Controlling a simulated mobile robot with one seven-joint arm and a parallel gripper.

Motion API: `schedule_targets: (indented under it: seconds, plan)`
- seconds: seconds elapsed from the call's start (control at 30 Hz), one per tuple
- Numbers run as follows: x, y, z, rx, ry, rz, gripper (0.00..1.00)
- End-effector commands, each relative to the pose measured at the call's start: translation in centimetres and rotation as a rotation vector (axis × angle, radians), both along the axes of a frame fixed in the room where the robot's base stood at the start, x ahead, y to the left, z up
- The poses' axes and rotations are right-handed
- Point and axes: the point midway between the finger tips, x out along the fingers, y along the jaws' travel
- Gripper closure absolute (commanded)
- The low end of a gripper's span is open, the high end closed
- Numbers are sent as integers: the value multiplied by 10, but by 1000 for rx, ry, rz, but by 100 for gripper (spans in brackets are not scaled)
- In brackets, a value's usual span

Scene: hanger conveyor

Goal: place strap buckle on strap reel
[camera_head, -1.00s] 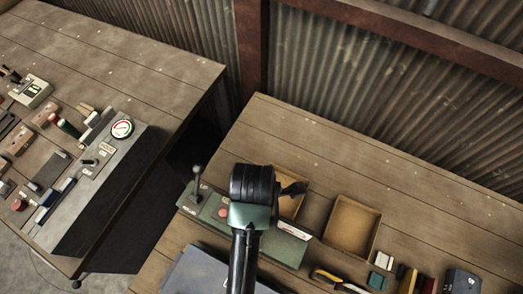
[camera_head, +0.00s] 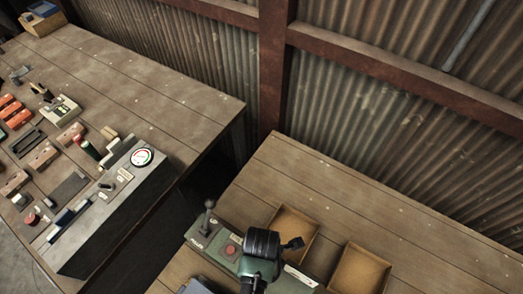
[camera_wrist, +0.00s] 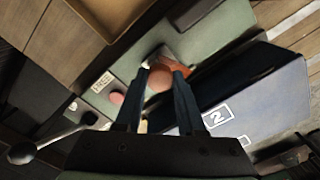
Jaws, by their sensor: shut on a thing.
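In the wrist view, the two dark fingers of my gripper (camera_wrist: 164,76) are closed around a reddish round thing (camera_wrist: 160,80) above a green panel. I cannot tell whether this thing is the strap buckle. An orange-brown piece (camera_wrist: 178,62) shows just beyond the fingertips. I cannot make out a strap reel for sure in either view. In the head view my arm covers part of the green control panel (camera_head: 224,233), and my fingers are hidden there.
The panel carries a red button (camera_head: 233,248) and a lever (camera_head: 206,214). Two shallow wooden trays, one beside the panel (camera_head: 277,213) and one farther right (camera_head: 344,284), lie on the right bench. A grey case marked 2 (camera_wrist: 268,90) is close by. A cluttered left bench (camera_head: 190,107) stands across a gap.

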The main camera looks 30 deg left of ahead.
Motion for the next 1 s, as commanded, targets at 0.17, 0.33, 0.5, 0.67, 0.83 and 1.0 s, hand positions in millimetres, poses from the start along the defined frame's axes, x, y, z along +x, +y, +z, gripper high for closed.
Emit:
schedule_targets:
  seconds: [0.17, 0.33, 0.5, 0.67, 0.83, 1.0]
  plan:
    - [0, 0, 0, 1, -1, 0, 100]
    - [0, 0, -3, 0, 0, 0, 53]
    - [0, 0, -2, 0, 0, 0, 32]
    - [0, 0, -2, 0, 0, 0, 32]
    - [1, 0, 4, 0, -1, 0, 32]
    - [1, 0, 27, 1, -4, 0, 32]
